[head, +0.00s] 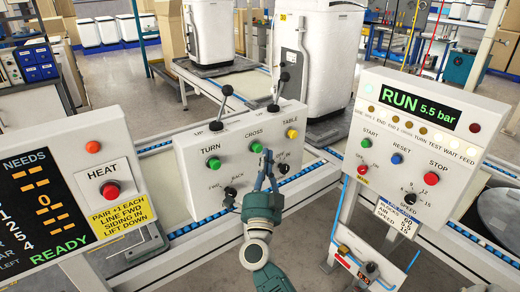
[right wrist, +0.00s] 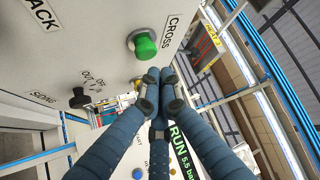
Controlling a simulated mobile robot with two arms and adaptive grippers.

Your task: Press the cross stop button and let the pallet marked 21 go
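The white control box (head: 228,178) stands at the middle in the head view. Its green button under the CROSS label (head: 256,147) also shows in the right wrist view (right wrist: 143,43). My right gripper (head: 267,153) has its fingertips close together in the right wrist view (right wrist: 155,82), just beside the green button and apart from it in that picture. Nothing shows between the fingers. Whether they touch the panel, I cannot tell. White appliances (head: 318,55) stand on pallets behind the box; no mark 21 is readable. My left gripper is out of view.
Beside CROSS are a green TURN button (head: 214,162), two black levers (head: 226,91) (head: 284,77) and black knobs below. A HEAT box with a red button (head: 111,189) stands left. The right panel reads RUN 5.5 bar (head: 418,104) and has a red STOP button (head: 431,179).

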